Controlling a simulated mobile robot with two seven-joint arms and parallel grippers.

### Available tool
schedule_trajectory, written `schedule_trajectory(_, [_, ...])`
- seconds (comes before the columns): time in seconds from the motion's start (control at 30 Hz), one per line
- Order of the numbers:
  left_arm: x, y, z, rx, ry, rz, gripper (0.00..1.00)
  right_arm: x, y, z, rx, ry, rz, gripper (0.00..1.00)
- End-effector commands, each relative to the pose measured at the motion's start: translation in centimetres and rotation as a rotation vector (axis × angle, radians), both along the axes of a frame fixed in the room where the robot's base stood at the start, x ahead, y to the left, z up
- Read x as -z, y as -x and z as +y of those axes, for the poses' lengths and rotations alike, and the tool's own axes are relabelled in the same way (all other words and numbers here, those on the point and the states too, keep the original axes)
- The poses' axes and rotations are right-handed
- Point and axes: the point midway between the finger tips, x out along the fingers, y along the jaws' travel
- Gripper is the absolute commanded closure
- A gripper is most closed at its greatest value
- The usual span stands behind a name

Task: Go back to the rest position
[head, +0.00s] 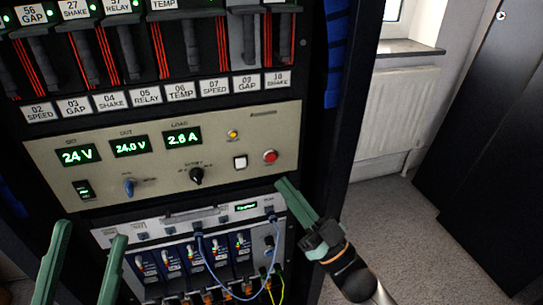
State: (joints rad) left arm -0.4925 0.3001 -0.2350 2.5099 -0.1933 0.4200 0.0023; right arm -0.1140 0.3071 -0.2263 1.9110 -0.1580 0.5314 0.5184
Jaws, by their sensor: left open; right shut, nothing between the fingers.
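My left gripper (85,262) is at the lower left, its two green fingers spread apart with nothing between them. It is in front of the lower left of the rack. My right gripper (284,184) comes in from the lower right. Its green fingers are closed together and empty, with the tips in front of the rack near the right end of the power supply panel (100,185). I cannot tell whether the tips touch the panel.
The black rack (345,110) holds labelled modules above and a grey unit (225,217) with blue and yellow cables below. The panel has a red button (270,156) and reads 24 V, 24.0 V and 2.6 A. A radiator (400,110) and open carpet (420,230) are to the right.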

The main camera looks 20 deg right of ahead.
Motion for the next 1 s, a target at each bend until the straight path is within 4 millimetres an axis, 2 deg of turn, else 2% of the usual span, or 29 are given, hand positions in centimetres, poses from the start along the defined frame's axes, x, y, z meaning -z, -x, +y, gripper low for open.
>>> schedule_trajectory(0.37, [0.1,0.0,0.0,-0.001,-0.001,0.002,0.41,0.0,0.0,0.0,0.0,0.0,0.0,1.0])
schedule_trajectory(0.47, [0.1,-0.1,0.0,-0.003,-0.004,0.002,0.41,-0.4,0.7,0.2,0.007,0.009,-0.013,1.0])
schedule_trajectory(0.57, [0.1,0.0,0.1,-0.008,-0.006,-0.002,0.41,-1.7,2.8,0.8,0.034,0.04,-0.058,1.0])
schedule_trajectory(0.8, [0.0,0.0,0.2,-0.024,-0.018,-0.017,0.41,-6.5,9.3,1.7,0.154,0.144,-0.209,1.0])
schedule_trajectory(1.0, [0.0,0.1,0.3,-0.033,-0.025,-0.025,0.41,-10.1,13.4,1.7,0.249,0.205,-0.303,1.0])
